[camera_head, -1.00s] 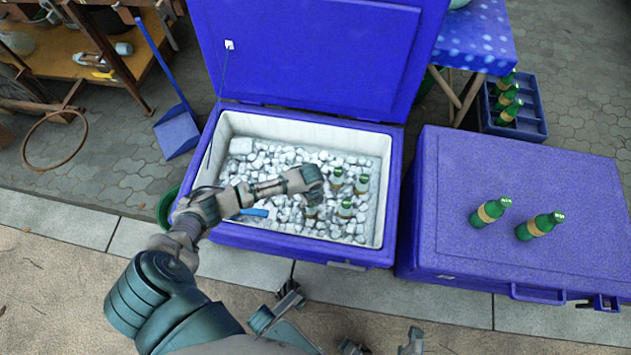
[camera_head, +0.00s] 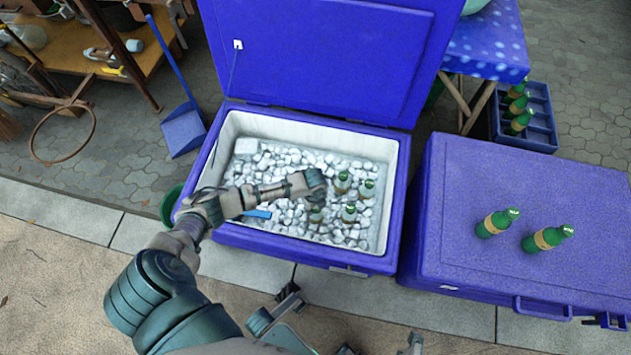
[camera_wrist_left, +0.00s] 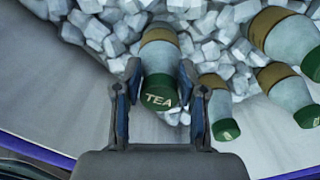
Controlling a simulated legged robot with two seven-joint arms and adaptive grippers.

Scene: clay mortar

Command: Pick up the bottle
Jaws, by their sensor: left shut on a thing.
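Several green-capped bottles stand in the ice of the open blue cooler (camera_head: 231,235). My left gripper (camera_head: 317,200) reaches down over the ice from the left, partly hidden by its own wrist. In the left wrist view its two fingers (camera_wrist_left: 160,88) are on either side of a bottle (camera_wrist_left: 160,58) with a green cap marked TEA, shut on it. That bottle still sits among the ice. Three other bottles, such as one close by (camera_wrist_left: 217,103), are to the right of the fingers.
A closed blue cooler (camera_head: 590,200) on the right carries two green bottles (camera_head: 497,222). The open lid (camera_head: 325,60) stands up behind the ice. A blue scoop (camera_head: 257,213) lies in the ice. A blue crate (camera_head: 540,125) with bottles stands behind.

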